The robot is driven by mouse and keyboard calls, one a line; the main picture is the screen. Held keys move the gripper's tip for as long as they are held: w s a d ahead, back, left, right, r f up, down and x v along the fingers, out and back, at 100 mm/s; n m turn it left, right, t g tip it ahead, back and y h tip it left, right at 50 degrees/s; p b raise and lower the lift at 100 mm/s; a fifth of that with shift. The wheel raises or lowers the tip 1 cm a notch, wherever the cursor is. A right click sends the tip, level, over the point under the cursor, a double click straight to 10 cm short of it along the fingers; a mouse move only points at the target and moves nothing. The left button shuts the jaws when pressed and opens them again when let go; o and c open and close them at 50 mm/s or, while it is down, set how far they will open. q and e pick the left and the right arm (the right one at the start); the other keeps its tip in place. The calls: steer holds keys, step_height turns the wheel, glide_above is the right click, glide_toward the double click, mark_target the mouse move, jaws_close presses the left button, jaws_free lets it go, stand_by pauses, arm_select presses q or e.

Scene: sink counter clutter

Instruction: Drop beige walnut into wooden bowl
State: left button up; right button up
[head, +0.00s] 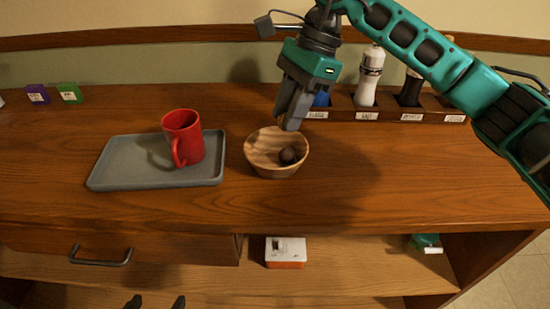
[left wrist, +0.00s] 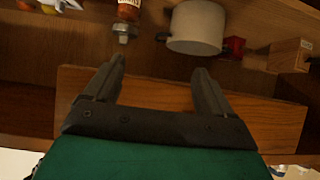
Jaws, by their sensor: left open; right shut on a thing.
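The wooden bowl (head: 257,158) stands upright on the counter, right of the grey tray. A dark brown round thing (head: 288,156) lies inside it, at its right side; I cannot tell what it is. My right gripper (head: 289,124) points down just above the bowl's back right rim. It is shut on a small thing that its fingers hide. No beige walnut shows clearly in either view. My left gripper (head: 155,302) is open and low at the bottom edge, in front of the cabinet; it also shows, empty, in the left wrist view (left wrist: 158,68).
A red mug (head: 183,135) stands on the grey tray (head: 120,167). A wooden rack (head: 345,114) with bottles is behind the bowl. The counter right of the bowl is clear. The left wrist view shows a white pot (left wrist: 196,27) and a bottle (left wrist: 127,12) on a shelf.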

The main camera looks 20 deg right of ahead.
steer(key=o, duration=1.1)
arm_select(q)
steer(key=shift+s+a+p, duration=0.25)
steer(key=shift+a+p, duration=0.05)
steer(key=shift+p, duration=0.3)
arm_select(e)
steer(key=v, duration=1.3)
arm_select(q)
steer(key=shift+r, duration=0.1)
arm_select(e)
steer(key=shift+f, duration=0.1)
